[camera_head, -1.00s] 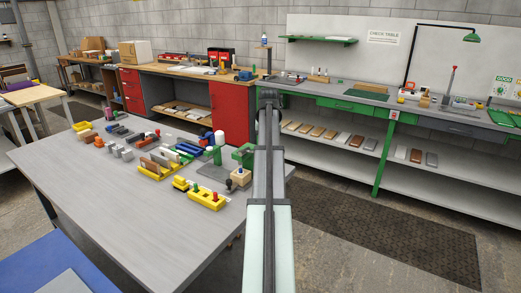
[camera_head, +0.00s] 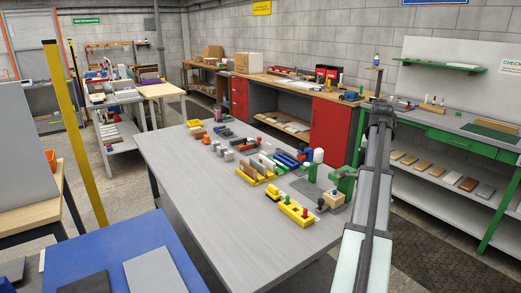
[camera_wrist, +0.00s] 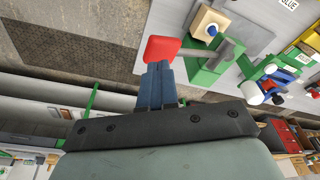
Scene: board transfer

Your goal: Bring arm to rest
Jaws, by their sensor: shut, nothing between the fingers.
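My arm (camera_head: 370,212) rises from the bottom right of the head view, beside the right end of the grey table (camera_head: 190,170). My gripper (camera_wrist: 157,68) shows in the wrist view with its blue fingers together and nothing between them. A red handle (camera_wrist: 161,49) on a grey bar lies right at the fingertips in that picture. I cannot tell whether they touch. The bar leads to a green clamp (camera_wrist: 205,72) beside a wooden block (camera_wrist: 209,22) with a blue knob. In the head view the gripper cannot be made out behind the arm.
Several small coloured parts and a yellow holder (camera_head: 297,213) stand on the table's right half. The table's near left part is bare. A blue surface (camera_head: 110,255) is at the lower left. A red-fronted bench (camera_head: 331,130) and a green-framed bench (camera_head: 455,140) stand behind.

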